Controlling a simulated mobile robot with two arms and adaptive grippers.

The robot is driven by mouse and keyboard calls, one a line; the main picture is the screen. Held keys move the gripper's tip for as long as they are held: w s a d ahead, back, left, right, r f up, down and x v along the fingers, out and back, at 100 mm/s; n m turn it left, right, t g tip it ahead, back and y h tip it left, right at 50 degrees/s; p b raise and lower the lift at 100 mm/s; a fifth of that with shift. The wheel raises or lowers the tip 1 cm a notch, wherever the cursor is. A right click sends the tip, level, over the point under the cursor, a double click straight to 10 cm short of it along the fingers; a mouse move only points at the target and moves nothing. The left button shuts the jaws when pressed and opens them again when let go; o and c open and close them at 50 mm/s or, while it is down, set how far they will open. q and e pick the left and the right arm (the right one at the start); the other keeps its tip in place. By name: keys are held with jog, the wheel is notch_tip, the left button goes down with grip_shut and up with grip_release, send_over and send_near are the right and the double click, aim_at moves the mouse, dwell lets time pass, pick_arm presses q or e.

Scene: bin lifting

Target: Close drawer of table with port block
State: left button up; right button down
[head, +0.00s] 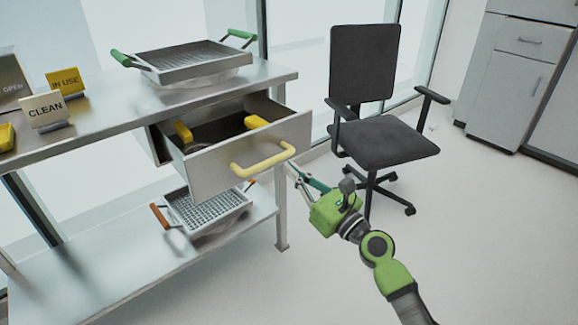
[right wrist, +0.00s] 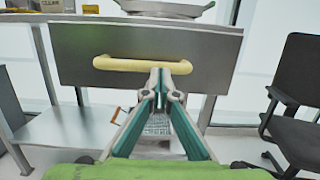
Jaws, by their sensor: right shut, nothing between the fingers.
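The metal drawer (head: 215,170) of the steel table (head: 105,105) is pulled out, with a yellow bar handle (head: 265,160) on its front. Two yellow grips (head: 256,122) of something dark show inside it. My right gripper (head: 293,170) is shut and empty, near the right end of the handle. In the right wrist view its closed fingertips (right wrist: 160,72) overlap the right part of the handle (right wrist: 125,63) in front of the drawer front (right wrist: 80,45). I cannot tell whether they touch. I cannot make out a port block. My left gripper is out of view.
A tray with green handles (head: 195,60) and signs reading CLEAN (head: 45,109) and IN USE (head: 66,82) stand on the tabletop. A basket with orange handles (head: 208,208) is on the lower shelf. A black office chair (head: 385,142) stands at right. Floor in front is clear.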

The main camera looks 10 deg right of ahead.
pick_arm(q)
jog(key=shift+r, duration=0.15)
pick_arm(e)
jog(key=shift+x, duration=0.85)
jog(key=shift+w, duration=0.1)
